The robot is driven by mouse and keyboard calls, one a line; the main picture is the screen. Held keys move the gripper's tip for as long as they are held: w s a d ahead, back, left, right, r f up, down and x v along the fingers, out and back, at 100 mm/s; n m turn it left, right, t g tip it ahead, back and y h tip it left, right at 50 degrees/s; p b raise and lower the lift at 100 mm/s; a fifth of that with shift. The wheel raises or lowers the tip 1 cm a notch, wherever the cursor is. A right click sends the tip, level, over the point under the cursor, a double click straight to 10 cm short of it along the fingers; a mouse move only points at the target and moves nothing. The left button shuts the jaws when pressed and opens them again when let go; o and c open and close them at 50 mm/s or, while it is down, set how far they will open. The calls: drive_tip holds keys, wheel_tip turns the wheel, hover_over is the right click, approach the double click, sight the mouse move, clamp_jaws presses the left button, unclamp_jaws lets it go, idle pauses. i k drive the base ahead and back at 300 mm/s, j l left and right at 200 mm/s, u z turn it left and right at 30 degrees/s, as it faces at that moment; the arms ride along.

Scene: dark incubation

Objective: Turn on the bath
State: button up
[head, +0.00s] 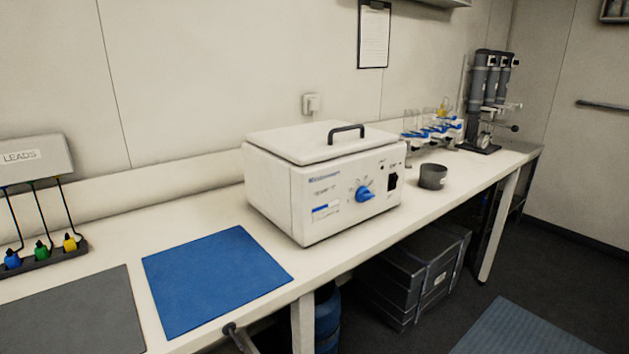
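The bath (270,195) is a white box with a flat lid and a dark handle (346,132); it stands on the white bench with its lid closed. Its front panel faces right and toward me. A blue knob (364,194) sits low in the middle of the panel. A black switch (393,181) is on the panel's right side; its position is too small to tell. A dark bar shows at the bottom edge, but I cannot tell whether it is part of my arm. My gripper is not in view.
A blue mat (215,278) and a grey mat (75,315) lie left of the bath. A dark cup (433,177) stands to its right. A leads rack (35,160) is far left. Dark crates (410,280) sit under the bench (190,225). A floor mat (520,330) lies lower right.

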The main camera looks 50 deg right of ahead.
sight(392, 183)
drive_tip(key=z, duration=1.25)
drive_tip(key=i+l+z, duration=0.35)
drive_tip(key=i+l, duration=0.15)
